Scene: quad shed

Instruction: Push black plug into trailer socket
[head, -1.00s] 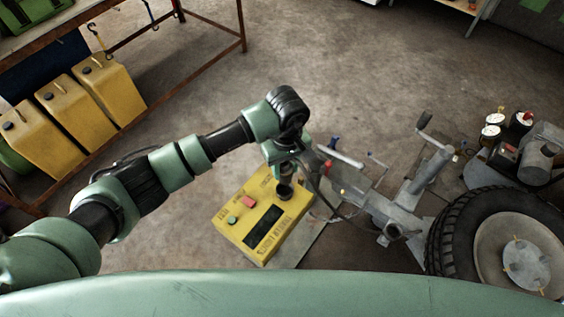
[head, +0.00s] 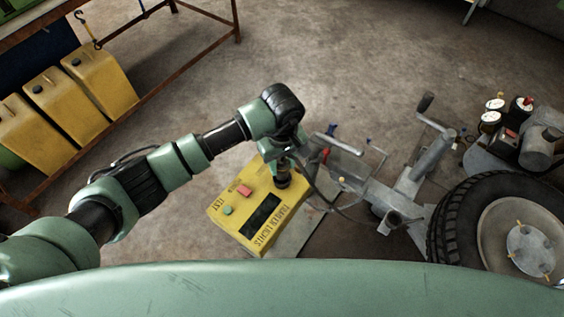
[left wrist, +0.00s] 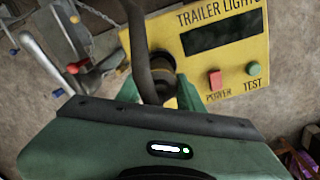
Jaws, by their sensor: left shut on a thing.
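The yellow box (head: 230,213) marked TRAILER LIGHTS sits low in front of me, with a dark display, a red button and a green button. It also shows in the left wrist view (left wrist: 222,62). My left gripper (head: 282,172) is over the box's upper right end. It is shut on the black plug (left wrist: 160,76), which points at the box face, with a thick dark cable (left wrist: 143,50) running from it. The trailer socket is hidden behind the plug and fingers. I cannot tell how far the plug is in. My right gripper is in neither current view.
The grey trailer frame (head: 380,198) with levers and a tyre (head: 462,205) stands right of the box. Yellow jerrycans (head: 65,105) stand by a rusty metal rack (head: 185,50) at left. The concrete floor behind is open.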

